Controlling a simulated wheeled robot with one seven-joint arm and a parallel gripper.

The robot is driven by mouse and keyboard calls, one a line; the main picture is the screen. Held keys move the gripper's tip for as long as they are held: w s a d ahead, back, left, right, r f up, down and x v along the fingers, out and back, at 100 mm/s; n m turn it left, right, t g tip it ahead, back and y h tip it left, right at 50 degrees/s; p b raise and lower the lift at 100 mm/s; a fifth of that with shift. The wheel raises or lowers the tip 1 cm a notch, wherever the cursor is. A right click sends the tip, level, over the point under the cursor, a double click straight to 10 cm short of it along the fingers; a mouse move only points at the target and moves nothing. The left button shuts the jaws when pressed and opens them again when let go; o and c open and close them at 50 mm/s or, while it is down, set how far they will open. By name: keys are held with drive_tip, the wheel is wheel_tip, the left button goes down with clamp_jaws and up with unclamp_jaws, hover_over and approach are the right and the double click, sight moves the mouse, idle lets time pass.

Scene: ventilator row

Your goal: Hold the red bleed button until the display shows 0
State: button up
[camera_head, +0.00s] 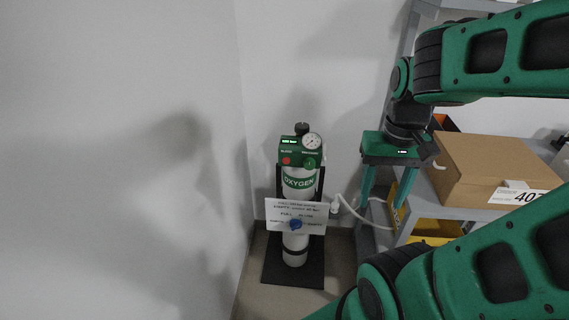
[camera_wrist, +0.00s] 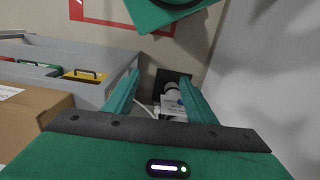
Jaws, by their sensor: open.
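The white oxygen cylinder (camera_head: 295,248) stands upright in the corner with a green regulator head on top. The red bleed button (camera_head: 286,161) is on the lower left of that head. The small display (camera_head: 289,140) above it is lit green, but its digits are too small to read. A round gauge (camera_head: 312,141) sits to the right of the display. My gripper (camera_head: 384,207) is open and empty, fingers pointing down, to the right of the cylinder and apart from it. In the wrist view the cylinder (camera_wrist: 172,88) shows between my fingers, partly hidden; the button cannot be made out.
A printed sign (camera_head: 296,214) with a blue knob hangs on the cylinder's front. A white hose (camera_head: 362,214) runs right toward the shelf. A cardboard box (camera_head: 490,168) and yellow bin (camera_head: 432,230) are on the grey shelf close to my gripper. Walls stand behind and left.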

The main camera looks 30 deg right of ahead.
clamp_jaws()
idle(1.6)
